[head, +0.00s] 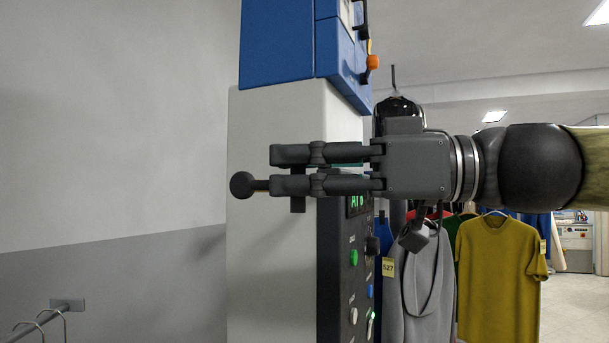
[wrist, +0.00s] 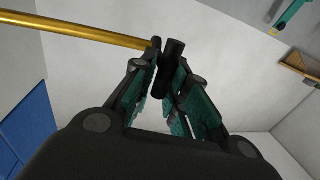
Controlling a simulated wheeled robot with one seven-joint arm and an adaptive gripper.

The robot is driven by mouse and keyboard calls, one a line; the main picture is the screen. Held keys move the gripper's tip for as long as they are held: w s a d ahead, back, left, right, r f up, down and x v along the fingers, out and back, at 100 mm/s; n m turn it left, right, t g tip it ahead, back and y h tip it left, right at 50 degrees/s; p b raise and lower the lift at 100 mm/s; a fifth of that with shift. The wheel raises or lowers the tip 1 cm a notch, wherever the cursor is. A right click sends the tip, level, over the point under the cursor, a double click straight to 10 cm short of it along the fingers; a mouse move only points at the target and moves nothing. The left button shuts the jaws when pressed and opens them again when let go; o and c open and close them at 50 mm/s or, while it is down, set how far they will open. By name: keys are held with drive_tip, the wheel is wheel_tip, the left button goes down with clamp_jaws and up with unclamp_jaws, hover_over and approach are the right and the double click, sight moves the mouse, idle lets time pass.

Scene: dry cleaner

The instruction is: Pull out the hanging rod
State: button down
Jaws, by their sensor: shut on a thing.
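The hanging rod is gold and runs from the upper left of the wrist view (wrist: 75,27) to my fingertips. My gripper (head: 278,170) reaches in from the right, in front of the white and blue machine. Its fingers are shut on a dark bar-like end piece (wrist: 172,60) at the rod, seen between the teal pads in the wrist view. A dark stub (head: 298,204) sticks out below the lower finger. The rod's far end is out of view.
The white and blue machine (head: 270,240) with a button panel (head: 345,265) stands close behind my gripper. Hanging garments, including a grey one (head: 420,285) and a yellow shirt (head: 500,270), are at right. A rail with hooks (head: 45,317) is at lower left. Open wall lies left.

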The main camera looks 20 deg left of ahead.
drive_tip(key=c, duration=1.5)
unclamp_jaws()
drive_tip(key=shift+w, duration=0.15)
drive_tip(key=shift+o, duration=0.2)
drive_tip(key=shift+d, duration=0.1)
drive_tip(key=w+d, duration=0.2)
drive_tip(key=d, duration=0.9)
drive_tip(key=shift+d, duration=0.35)
